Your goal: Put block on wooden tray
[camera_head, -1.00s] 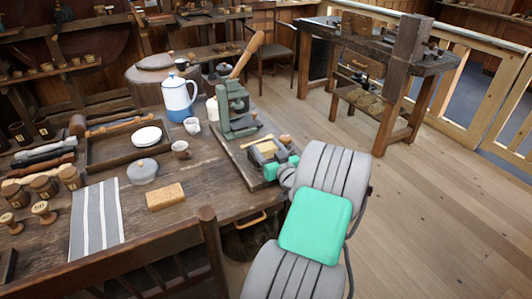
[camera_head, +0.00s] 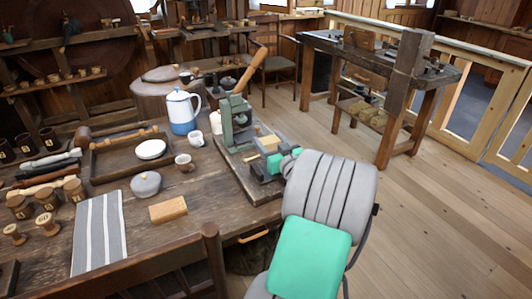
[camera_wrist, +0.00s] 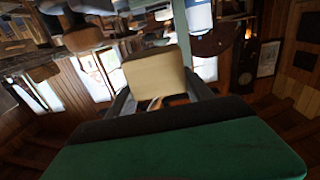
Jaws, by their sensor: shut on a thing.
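A pale wooden block (camera_head: 268,143) is held between the jaws of my gripper (camera_head: 268,163), over the board beside the green press. In the wrist view the block (camera_wrist: 154,74) stands between the two fingers, its pale face towards the camera. My gripper is shut on it; its fingers partly hide the lower part. The dark wooden tray (camera_head: 112,162) lies on the table to the left of my gripper.
The green press (camera_head: 237,122) stands close left of my gripper. A striped cloth (camera_head: 99,232) lies in front.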

